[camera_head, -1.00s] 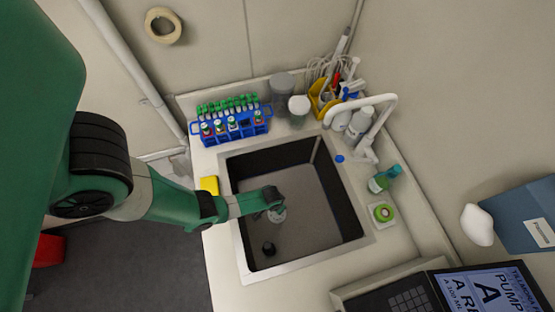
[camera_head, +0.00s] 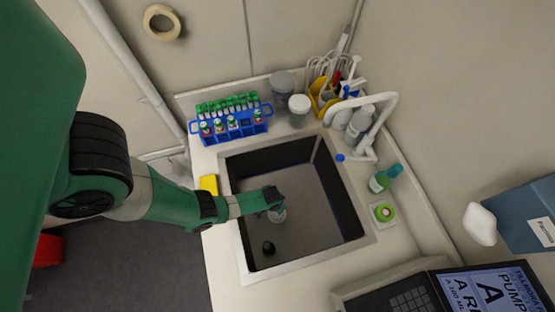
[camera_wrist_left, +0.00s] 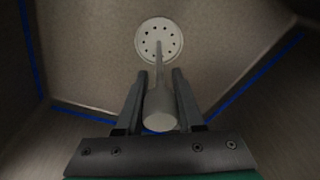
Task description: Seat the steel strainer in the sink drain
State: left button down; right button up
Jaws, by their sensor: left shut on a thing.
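The steel strainer is a pale round disc (camera_wrist_left: 147,45) with a ring of small holes and a thin stem ending in a wide pale knob. I cannot tell whether the disc touches the floor. No drain opening is clearly visible around it. My right gripper is not in view.
The sink's right half is clear.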

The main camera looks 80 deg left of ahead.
pick_arm(q)
jog(key=shift+f, duration=0.25)
jog(key=shift+c, duration=2.2)
grip_release()
jog(key=r+p, duration=0.3)
jog(key=r, duration=0.1)
jog(key=s+r+p, duration=0.1)
jog(key=r+p, duration=0.2)
jog(key=p, duration=0.1)
jog(key=d+r+p, duration=0.1)
jog(key=r+p, duration=0.2)
jog(key=r, duration=0.1)
jog(key=shift+s+r, duration=0.2)
jog(key=shift+r, duration=0.1)
